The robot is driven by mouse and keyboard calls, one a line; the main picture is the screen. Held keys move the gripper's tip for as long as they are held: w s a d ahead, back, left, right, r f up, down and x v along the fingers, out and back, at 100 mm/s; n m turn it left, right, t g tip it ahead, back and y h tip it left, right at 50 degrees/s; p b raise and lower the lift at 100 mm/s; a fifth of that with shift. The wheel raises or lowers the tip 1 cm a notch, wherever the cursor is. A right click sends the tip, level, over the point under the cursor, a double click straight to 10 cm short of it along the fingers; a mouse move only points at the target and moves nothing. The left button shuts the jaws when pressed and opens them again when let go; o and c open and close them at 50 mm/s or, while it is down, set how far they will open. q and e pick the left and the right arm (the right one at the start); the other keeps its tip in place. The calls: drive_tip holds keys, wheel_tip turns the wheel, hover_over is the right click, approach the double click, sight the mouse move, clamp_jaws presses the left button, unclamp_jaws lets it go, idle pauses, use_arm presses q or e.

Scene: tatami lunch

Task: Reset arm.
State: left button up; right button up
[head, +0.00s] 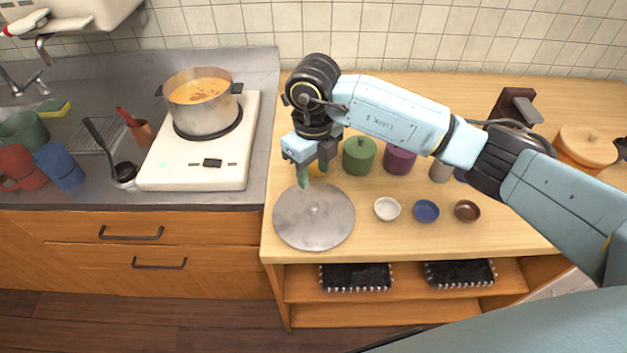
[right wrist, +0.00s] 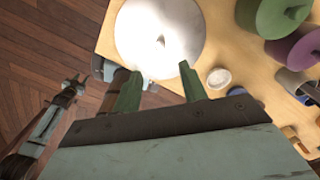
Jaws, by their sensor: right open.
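My right arm reaches in from the right in the head view. Its gripper (head: 312,176) hangs above the round grey metal lid (head: 312,218) on the wooden counter, near the lid's far edge. In the right wrist view the green fingers (right wrist: 157,92) are spread apart with nothing between them, and the lid (right wrist: 155,40) shows beyond them. The gripper looks apart from the lid, though the exact gap is hard to tell. My left gripper is not in the head view.
A pot of orange soup (head: 205,110) stands on a white stove (head: 195,172) at left. A green canister (head: 359,155) and a purple canister (head: 399,158) stand behind my arm. Small white (head: 387,209), blue (head: 426,211) and brown (head: 467,211) bowls sit right of the lid.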

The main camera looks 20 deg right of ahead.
drive_tip(key=shift+r, duration=0.25)
drive_tip(key=shift+a, duration=0.1)
